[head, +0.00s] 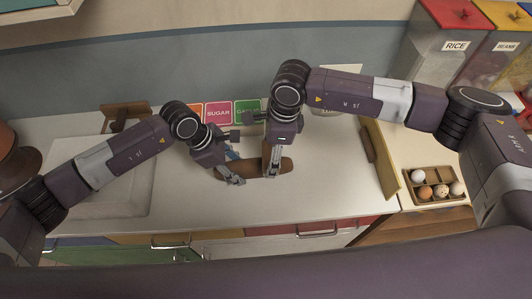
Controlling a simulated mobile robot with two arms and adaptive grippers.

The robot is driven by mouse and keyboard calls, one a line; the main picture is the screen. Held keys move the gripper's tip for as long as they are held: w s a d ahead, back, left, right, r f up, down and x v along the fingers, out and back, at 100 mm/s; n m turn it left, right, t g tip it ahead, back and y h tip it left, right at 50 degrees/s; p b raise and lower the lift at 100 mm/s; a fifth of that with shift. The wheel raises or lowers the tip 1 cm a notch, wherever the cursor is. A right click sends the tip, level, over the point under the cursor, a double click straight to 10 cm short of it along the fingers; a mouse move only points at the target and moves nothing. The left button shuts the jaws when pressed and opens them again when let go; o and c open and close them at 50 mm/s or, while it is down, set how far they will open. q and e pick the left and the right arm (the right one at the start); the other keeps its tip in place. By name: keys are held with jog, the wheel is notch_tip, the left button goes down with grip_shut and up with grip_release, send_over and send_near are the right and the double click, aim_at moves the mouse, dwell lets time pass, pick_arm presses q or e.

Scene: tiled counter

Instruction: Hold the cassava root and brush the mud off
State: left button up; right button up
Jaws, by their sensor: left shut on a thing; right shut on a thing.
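The brown cassava root (284,168) lies roughly level, just above or on the pale counter, in the middle of the head view. My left gripper (234,180) is shut at the root's left part. My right gripper (272,172) points down over the root's right part. It is shut on a narrow brown upright piece, which looks like the brush (266,151). The brush's lower end is hidden by the fingers, so I cannot tell whether its bristles touch the root. Mud cannot be made out at this size.
A pink SUGAR card (218,113) and a green card (247,110) stand behind the grippers. A small blue thing (233,155) shows beside the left gripper. A sink (92,205) is at left. An egg tray (436,202) and RICE bin (448,50) are at right. The front counter is clear.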

jog(key=shift+d+f, duration=0.1)
jog(key=shift+d, duration=1)
jog(key=shift+a, duration=2.55)
jog(key=shift+d, duration=2.6)
jog(key=shift+a, duration=1.6)
jog(key=shift+d+r, duration=0.1)
jog(key=shift+r, duration=0.1)
jog(key=d+r, duration=0.5)
jog(key=r, duration=0.3)
jog(key=shift+r, duration=0.4)
